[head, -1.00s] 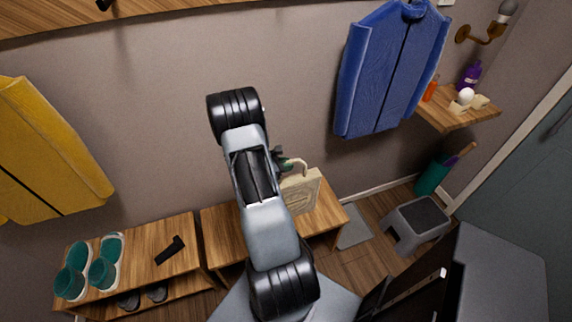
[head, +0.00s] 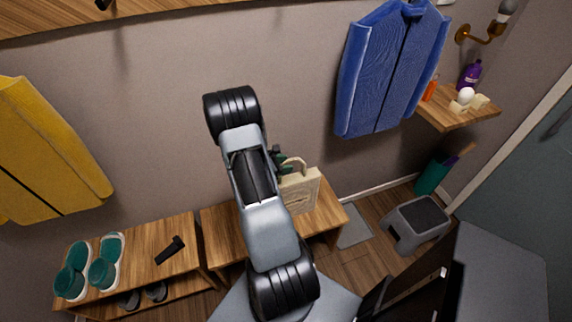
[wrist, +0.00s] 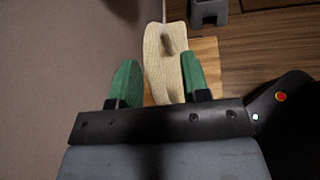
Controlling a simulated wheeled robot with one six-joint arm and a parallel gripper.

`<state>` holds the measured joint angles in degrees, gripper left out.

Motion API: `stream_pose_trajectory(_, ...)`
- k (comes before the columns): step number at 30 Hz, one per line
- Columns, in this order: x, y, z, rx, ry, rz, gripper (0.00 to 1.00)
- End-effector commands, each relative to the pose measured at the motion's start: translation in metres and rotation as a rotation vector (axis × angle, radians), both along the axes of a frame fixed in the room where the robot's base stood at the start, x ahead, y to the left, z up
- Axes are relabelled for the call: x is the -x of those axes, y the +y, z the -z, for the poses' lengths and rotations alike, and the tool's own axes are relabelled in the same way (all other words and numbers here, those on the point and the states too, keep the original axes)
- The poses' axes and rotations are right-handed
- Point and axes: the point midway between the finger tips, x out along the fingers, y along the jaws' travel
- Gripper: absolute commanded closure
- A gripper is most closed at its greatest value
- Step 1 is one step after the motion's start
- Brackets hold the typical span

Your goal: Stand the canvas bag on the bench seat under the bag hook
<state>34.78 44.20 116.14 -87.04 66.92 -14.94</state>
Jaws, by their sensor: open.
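The cream canvas bag (head: 303,191) stands upright, or nearly so, on the right part of the wooden bench seat (head: 330,215), close to the wall. Its handle loop shows at the top. My gripper (head: 281,162) is at the bag's upper left, partly hidden by my arm. In the wrist view, the green fingers of my gripper (wrist: 160,82) are spread apart with the bag (wrist: 157,58) between and beyond them; I cannot tell whether they touch it. A dark hook (head: 103,4) hangs from the rail at upper left; I cannot tell whether it is the bag hook.
A blue jacket (head: 390,75) hangs right of the bag, and a yellow coat (head: 45,155) hangs at left. Teal-and-white shoes (head: 72,275) and a black object (head: 170,250) lie on the left bench. A grey step stool (head: 418,222) stands on the floor at right.

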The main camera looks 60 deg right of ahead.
Motion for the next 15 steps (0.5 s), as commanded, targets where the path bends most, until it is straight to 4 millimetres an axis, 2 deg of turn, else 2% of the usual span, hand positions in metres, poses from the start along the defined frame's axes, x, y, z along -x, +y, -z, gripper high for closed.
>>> stream_pose_trajectory(9, -0.029, 0.05, -0.022, 0.001, -0.002, -0.006, 0.58)
stream_pose_trajectory(15, -0.042, 0.075, -0.034, 0.001, -0.003, -0.004, 0.58)
